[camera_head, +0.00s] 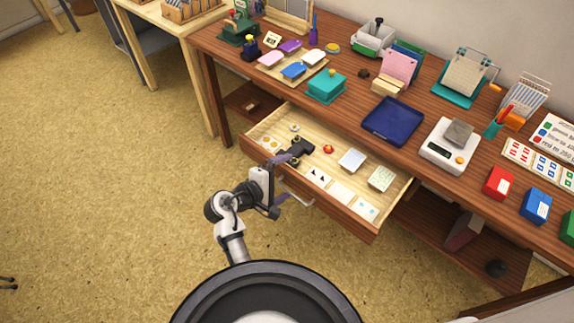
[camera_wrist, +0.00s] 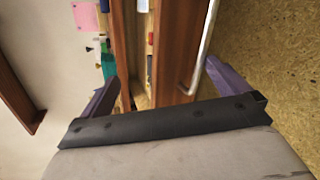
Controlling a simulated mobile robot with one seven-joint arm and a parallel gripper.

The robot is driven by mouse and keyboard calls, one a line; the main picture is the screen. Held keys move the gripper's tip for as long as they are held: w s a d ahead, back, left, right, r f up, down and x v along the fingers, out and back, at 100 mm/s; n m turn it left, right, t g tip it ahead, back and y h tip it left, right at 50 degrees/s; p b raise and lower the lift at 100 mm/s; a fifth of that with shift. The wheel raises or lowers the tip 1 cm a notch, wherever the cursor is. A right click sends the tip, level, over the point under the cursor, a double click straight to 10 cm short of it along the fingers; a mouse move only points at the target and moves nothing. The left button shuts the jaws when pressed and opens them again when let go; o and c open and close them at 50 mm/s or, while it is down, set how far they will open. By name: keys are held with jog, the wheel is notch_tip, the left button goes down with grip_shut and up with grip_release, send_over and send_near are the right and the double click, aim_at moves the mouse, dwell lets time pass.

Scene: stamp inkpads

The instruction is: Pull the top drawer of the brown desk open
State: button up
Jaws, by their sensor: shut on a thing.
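The brown desk (camera_head: 350,125) has its top drawer (camera_head: 335,212) pulled well out, showing a pale wooden inside. A pale bar handle (camera_head: 298,199) is on the drawer's front, and it also shows in the wrist view (camera_wrist: 208,40). My gripper (camera_head: 286,180) is at the left half of the drawer front. Its purple fingers are wide apart, one over the drawer's inside and one outside by the handle. In the wrist view the drawer front (camera_wrist: 178,50) and handle lie between the fingers. The exact contact is hard to see.
The drawer holds small cards, a red knob (camera_head: 328,149) and a pale tray (camera_head: 351,160). The desktop carries a blue tray (camera_head: 392,121), a scale (camera_head: 449,146), a teal box (camera_head: 326,86) and several inkpads. The floor (camera_head: 120,200) left of the drawer is clear.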

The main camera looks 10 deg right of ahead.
jog(key=shift+d+r+p+v, duration=0.15)
jog(key=shift+p+v, duration=0.4)
jog(key=shift+v, duration=0.65)
jog(key=shift+d+r+p+v, duration=0.15)
jog(key=shift+p+v, duration=0.4)
jog(key=shift+v, duration=0.65)
jog(key=shift+s+a+r, duration=0.15)
jog(key=shift+s+a, duration=0.15)
jog(key=shift+a, duration=0.05)
jog(key=shift+c, duration=1.1)
jog(key=shift+s+a+r+p, duration=0.2)
jog(key=shift+s+a+p, duration=0.05)
jog(key=shift+s+p, duration=0.1)
jog(key=c, duration=0.9)
jog(key=shift+s+a+r+p, duration=0.1)
jog(key=shift+s+a+p, duration=0.5)
jog(key=shift+s+a, duration=0.4)
jog(key=shift+s+a+r+p, duration=0.1)
jog(key=shift+s+a+p, duration=0.6)
jog(key=shift+a, duration=0.45)
jog(key=shift+s+a+r+p, duration=0.15)
jog(key=shift+s+a+p, duration=0.35)
jog(key=shift+s+a, duration=0.5)
jog(key=shift+w, duration=0.1)
jog(key=shift+r+p, duration=0.1)
jog(key=shift+p, duration=0.25)
